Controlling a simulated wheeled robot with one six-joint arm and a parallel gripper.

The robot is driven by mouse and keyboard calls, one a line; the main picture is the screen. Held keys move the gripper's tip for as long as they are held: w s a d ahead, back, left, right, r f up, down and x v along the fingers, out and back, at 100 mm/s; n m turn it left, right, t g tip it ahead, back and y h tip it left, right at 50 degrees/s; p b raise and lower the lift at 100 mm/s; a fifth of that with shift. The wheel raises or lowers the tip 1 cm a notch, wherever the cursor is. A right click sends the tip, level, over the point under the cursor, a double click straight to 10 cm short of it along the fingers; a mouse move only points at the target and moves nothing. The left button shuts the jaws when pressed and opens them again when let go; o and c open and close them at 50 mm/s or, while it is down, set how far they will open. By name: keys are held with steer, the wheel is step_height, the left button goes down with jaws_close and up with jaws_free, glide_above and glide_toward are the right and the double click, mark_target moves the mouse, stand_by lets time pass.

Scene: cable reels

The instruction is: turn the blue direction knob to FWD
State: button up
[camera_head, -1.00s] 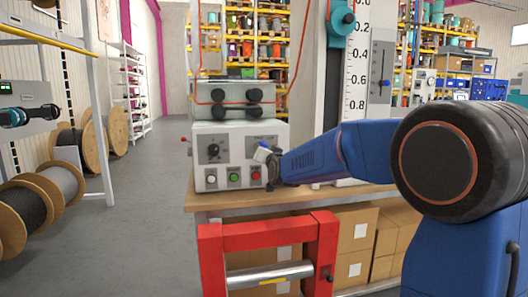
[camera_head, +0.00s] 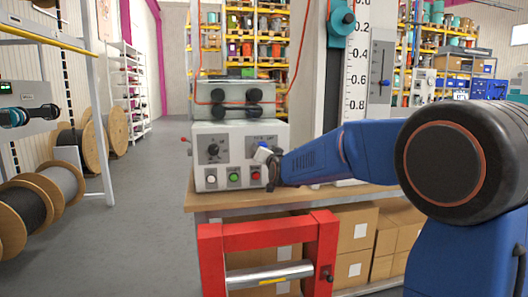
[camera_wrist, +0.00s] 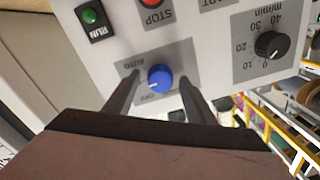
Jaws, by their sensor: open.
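The blue knob (camera_wrist: 160,78) sits on a grey label plate (camera_wrist: 184,58) on the front of the control box. In the wrist view its small white mark points toward the lower left. The plate's upside-down words look like AUTO and OFF; I cannot make out FWD. My gripper (camera_wrist: 158,84) is open, with one dark finger on each side of the knob. I cannot tell whether the fingers touch it. In the head view my gripper (camera_head: 266,160) is at the right part of the control box (camera_head: 224,136) and hides most of the knob area.
A black numbered dial (camera_wrist: 271,44), a green button (camera_wrist: 89,16) and a red button (camera_wrist: 151,2) are near the knob. The box stands on a wooden bench (camera_head: 230,201). A red frame with a roller (camera_head: 268,229) stands in front. Cable reels (camera_head: 62,180) are at left; the aisle is clear.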

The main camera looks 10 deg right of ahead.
steer(key=s, duration=1.6)
steer(key=shift+s+d+f, duration=0.25)
steer(key=shift+s, duration=0.15)
steer(key=s+d+f+n+g, duration=0.1)
steer(key=s+f+g, duration=0.3)
steer(key=s+f, duration=0.4)
steer(key=s+d+f+n+g, duration=0.2)
steer(key=s+f+g, duration=0.3)
steer(key=s, duration=1.3)
steer(key=s+d+f+n+g, duration=0.1)
steer(key=s+d+f+g, duration=0.2)
steer(key=s+f, duration=0.8)
steer(key=shift+s+d+f+n+g+h, duration=0.2)
steer(key=shift+s+d+n+g+h, duration=0.15)
steer(key=shift+s+g, duration=0.65)
